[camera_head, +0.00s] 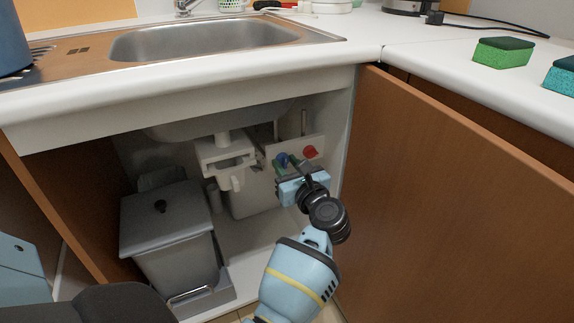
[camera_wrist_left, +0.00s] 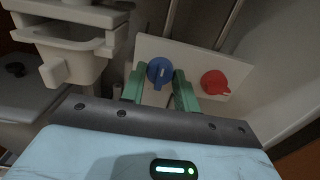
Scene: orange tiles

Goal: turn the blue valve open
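The blue valve (camera_wrist_left: 160,72) is a round knob with a handle on a pale panel (camera_wrist_left: 150,48) inside the sink cabinet. In the head view the blue valve (camera_head: 282,159) shows just beyond my left gripper (camera_head: 283,166). In the left wrist view my left gripper (camera_wrist_left: 159,90) has its two green fingers spread, one on each side of the blue valve. The fingertips are close to its sides; whether they touch it I cannot tell. A red valve (camera_wrist_left: 215,83) is on the same panel to the right, also in the head view (camera_head: 310,152). My right gripper is not in view.
A grey lidded bin (camera_head: 170,235) stands at the cabinet's left. White drain plumbing (camera_head: 228,160) hangs left of the valves. The open brown door (camera_head: 450,190) stands at the right, close to my arm. The sink (camera_head: 205,40) and countertop (camera_head: 430,60) are above.

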